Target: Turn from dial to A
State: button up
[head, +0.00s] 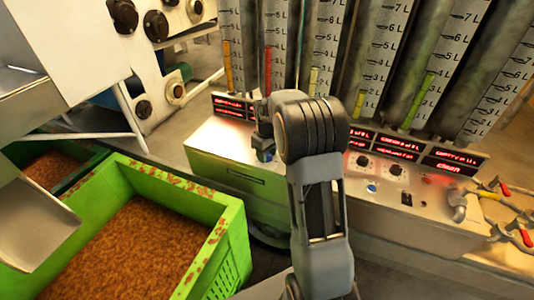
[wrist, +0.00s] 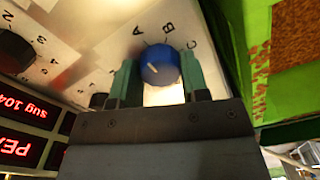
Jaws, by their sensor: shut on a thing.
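A round blue dial (wrist: 160,65) on a pale panel shows in the wrist view, with the letters A, B and C printed in an arc around its far side. A small white mark on its face lies left of its middle; I cannot tell exactly which letter it lines up with. My gripper (wrist: 158,76) has one greenish finger on each side of the dial and is shut on it. In the head view my gripper (head: 265,151) is at the left part of the control console, partly behind my arm. The dial cannot be made out there.
The console (head: 215,140) carries red displays, more knobs (head: 395,170) and tall graduated tubes (head: 325,45). A green crate (head: 235,240) of brown granules stands at the left front. A black knob (wrist: 14,52) sits left of the dial in the wrist view. Red-handled valves (head: 505,190) are at the right.

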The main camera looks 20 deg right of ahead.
jog(key=shift+r, duration=0.1)
jog(key=o, duration=0.9)
notch_tip(320, 180, up, 14)
jog(key=shift+f, duration=0.15)
dwell(0.4)
